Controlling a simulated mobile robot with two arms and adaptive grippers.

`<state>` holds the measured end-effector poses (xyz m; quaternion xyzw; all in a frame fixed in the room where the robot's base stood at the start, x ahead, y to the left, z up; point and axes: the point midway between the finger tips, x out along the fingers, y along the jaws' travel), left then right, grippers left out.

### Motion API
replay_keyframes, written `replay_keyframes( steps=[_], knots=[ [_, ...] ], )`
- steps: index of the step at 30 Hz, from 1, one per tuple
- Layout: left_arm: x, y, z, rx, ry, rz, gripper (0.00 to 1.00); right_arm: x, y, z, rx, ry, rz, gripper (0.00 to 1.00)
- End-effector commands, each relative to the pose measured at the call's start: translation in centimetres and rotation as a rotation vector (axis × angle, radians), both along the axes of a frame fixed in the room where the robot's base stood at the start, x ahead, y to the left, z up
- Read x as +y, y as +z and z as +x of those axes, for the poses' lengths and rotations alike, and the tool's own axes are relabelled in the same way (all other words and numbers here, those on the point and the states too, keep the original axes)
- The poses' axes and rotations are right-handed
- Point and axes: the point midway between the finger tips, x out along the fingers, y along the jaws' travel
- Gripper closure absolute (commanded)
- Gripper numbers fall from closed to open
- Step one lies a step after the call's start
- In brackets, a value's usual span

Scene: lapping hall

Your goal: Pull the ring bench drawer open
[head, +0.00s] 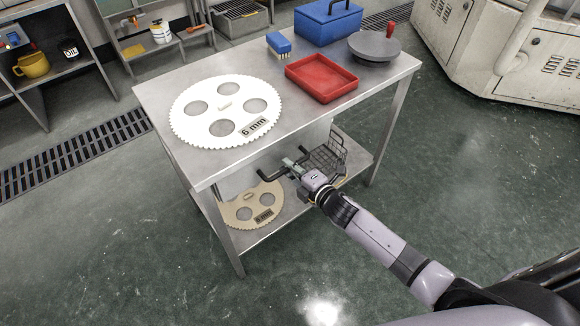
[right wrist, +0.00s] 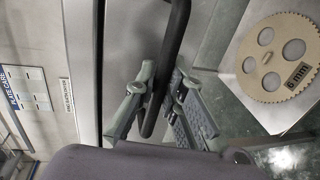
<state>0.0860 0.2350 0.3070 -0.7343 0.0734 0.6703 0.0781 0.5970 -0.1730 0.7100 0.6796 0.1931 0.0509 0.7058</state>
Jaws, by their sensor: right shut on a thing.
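The ring bench (head: 155,95) is a grey metal table with a lower shelf. Its drawer front (right wrist: 130,45) shows in the right wrist view as a plain grey panel beside a dark gap. A dark bar handle (right wrist: 176,35) stands out from it; in the head view the handle (head: 270,176) shows below the tabletop's front edge. My right gripper (head: 292,165) is shut on this handle, its fingers (right wrist: 155,100) on both sides of the bar. The tabletop hides most of the drawer in the head view; I cannot tell how far it is out. My left gripper is not in view.
On the tabletop are a white toothed ring (head: 225,110), a red tray (head: 320,78), a brush (head: 279,43), a blue box (head: 328,22) and a grey disc (head: 374,46). A tan ring (head: 236,212) and wire basket (head: 326,160) sit below. Floor in front is clear.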

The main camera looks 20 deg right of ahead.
Motion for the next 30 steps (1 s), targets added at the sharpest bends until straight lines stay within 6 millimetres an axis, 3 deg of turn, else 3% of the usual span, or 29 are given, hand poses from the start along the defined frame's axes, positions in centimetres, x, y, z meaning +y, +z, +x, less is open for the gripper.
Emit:
replay_keyframes(
  steps=[11,17,23,30],
  knots=[
    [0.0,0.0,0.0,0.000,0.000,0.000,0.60,0.0,0.0,-0.1,0.001,0.000,0.000,1.00],
    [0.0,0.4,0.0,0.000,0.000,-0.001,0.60,-0.4,-0.1,-1.1,0.004,0.000,-0.001,1.00],
    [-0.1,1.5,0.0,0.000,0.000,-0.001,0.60,-1.5,0.0,-4.3,0.007,0.000,-0.001,1.00],
    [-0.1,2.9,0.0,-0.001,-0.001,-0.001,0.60,-3.7,0.0,-10.3,0.009,-0.002,-0.001,1.00]
  ],
)
